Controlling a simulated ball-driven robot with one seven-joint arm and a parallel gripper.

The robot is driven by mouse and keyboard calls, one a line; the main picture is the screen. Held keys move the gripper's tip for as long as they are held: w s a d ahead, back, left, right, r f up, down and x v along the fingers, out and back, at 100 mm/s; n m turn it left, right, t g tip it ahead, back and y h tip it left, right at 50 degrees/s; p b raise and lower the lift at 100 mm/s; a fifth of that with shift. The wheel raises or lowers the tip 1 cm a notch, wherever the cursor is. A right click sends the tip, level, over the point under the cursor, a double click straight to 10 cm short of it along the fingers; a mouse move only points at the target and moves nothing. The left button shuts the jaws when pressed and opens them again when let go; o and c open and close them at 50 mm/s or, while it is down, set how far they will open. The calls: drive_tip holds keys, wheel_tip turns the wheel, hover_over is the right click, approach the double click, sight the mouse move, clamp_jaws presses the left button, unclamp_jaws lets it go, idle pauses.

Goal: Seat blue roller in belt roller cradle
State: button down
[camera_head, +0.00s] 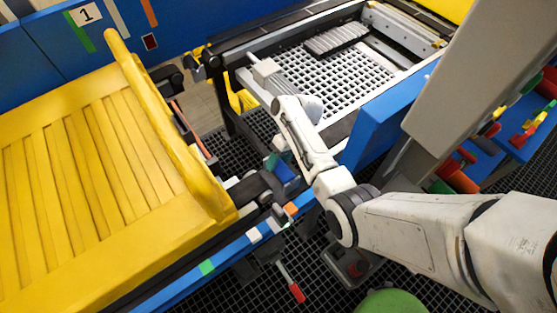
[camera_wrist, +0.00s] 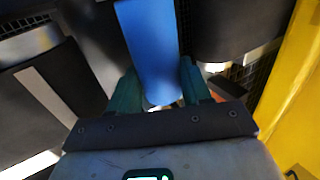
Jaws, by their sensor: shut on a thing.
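The blue roller (camera_wrist: 150,40) lies between the two teal fingers of my gripper (camera_wrist: 158,80) in the wrist view, and the gripper is shut on it. Its far end runs out of the top of that view. In the head view, the blue roller (camera_head: 286,172) shows as a small blue patch beside the near end of the conveyor, and my gripper (camera_head: 274,161) is mostly hidden behind my arm. Dark rollers (camera_head: 262,186) sit close by it. I cannot make out the cradle clearly, nor whether the roller touches it.
A yellow slatted tray (camera_head: 90,170) fills the left. A frame with a white grid bed (camera_head: 340,75) stands behind my arm. In the wrist view, a dark roller (camera_wrist: 235,30) is close on the right and a yellow wall (camera_wrist: 295,80) lies beyond it. A red-handled tool (camera_head: 296,291) hangs low.

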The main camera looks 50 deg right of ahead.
drive_tip(key=shift+f, duration=0.3)
drive_tip(key=shift+c, duration=2.1)
unclamp_jaws()
drive_tip(key=shift+r, duration=0.1)
drive_tip(key=w+v, duration=0.1)
drive_tip(key=v, duration=0.9)
drive_tip(key=shift+s+r, duration=0.3)
drive_tip(key=shift+s, duration=0.25)
drive_tip(key=shift+d, duration=0.15)
